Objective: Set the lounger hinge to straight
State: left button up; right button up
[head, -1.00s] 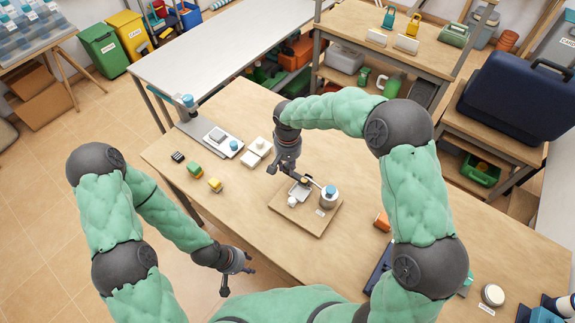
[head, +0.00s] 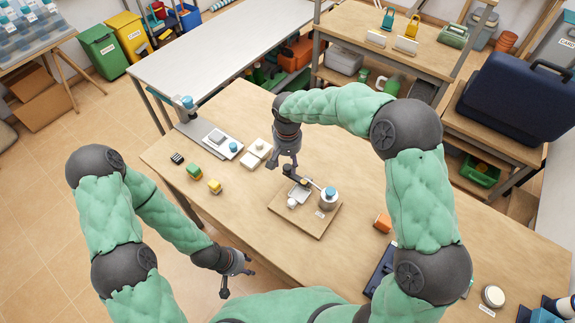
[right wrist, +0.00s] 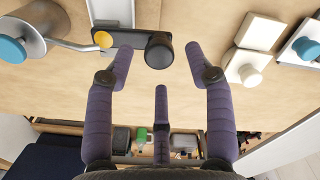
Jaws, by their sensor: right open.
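A small fixture on a wooden board (head: 318,230) stands on the workbench. It has a metal cylinder with a blue cap (head: 330,191), a pale plate (head: 300,194) and a thin metal rod. In the right wrist view a dark bar (right wrist: 128,37) with a yellow dot and a black knob (right wrist: 158,52) shows there; I cannot tell for sure that this is the lounger hinge. My right gripper (head: 285,174) is over the fixture. In the right wrist view its fingers are spread around the knob with gaps on both sides, holding nothing. My left gripper (head: 237,283) is open and empty by the bench's near edge.
White blocks (head: 257,152), a white device with a blue knob (head: 223,144) and yellow-green blocks (head: 205,180) lie left of the board. Bare bench lies behind and left of the board.

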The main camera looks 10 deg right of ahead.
aim_at(287, 167)
notch_tip(287, 167, up, 9)
dwell(0.3)
jog(key=shift+s+a+f, duration=0.1)
jog(key=shift+f, duration=0.05)
dwell(0.4)
